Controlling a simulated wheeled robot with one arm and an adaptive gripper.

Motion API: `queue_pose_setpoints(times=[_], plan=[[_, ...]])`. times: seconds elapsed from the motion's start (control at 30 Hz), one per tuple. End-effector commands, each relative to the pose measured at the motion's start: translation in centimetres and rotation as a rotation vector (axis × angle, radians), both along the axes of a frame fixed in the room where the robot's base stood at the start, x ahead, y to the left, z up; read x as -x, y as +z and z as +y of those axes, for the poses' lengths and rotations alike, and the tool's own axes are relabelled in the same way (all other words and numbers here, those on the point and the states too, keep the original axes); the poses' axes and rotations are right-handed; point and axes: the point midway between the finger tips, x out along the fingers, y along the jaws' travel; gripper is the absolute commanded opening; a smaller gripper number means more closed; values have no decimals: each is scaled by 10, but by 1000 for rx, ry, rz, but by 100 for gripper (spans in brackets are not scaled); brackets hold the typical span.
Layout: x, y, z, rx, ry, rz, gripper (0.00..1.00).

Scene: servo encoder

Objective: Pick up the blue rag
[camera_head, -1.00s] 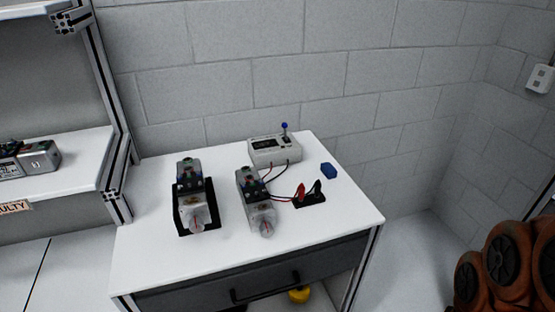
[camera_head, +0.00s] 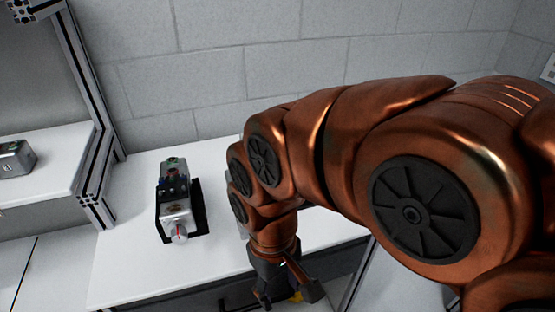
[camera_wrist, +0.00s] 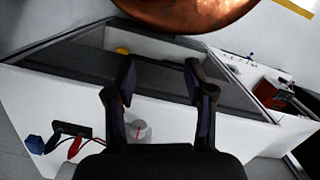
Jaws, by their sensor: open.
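The blue rag (camera_wrist: 35,143) appears as a small crumpled blue lump on the white table at the lower left of the wrist view. In the head view my copper arm hides it. My gripper (camera_wrist: 160,82) is open and empty, its two dark fingers spread apart over the table's front edge and drawer. The rag lies to the left of the fingers, well apart from them. In the head view my gripper (camera_head: 287,297) hangs low at the front edge of the table, partly cut off by the frame.
Red and black clips (camera_wrist: 75,147) lie beside the rag, and a servo part (camera_wrist: 138,131) sits behind the fingers. Another servo (camera_head: 175,205) stands on a black base at the table's left. A yellow object (camera_wrist: 122,50) shows below the tabletop. A side bench (camera_head: 48,180) borders the left.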

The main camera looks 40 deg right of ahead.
Motion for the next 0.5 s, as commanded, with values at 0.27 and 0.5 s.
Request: queue_pose_setpoints(times=[0.27, 0.5], plan=[[-94, 7, -35, -29, 16, -145, 69], [-192, 13, -124, -33, -33, -331, 69]])
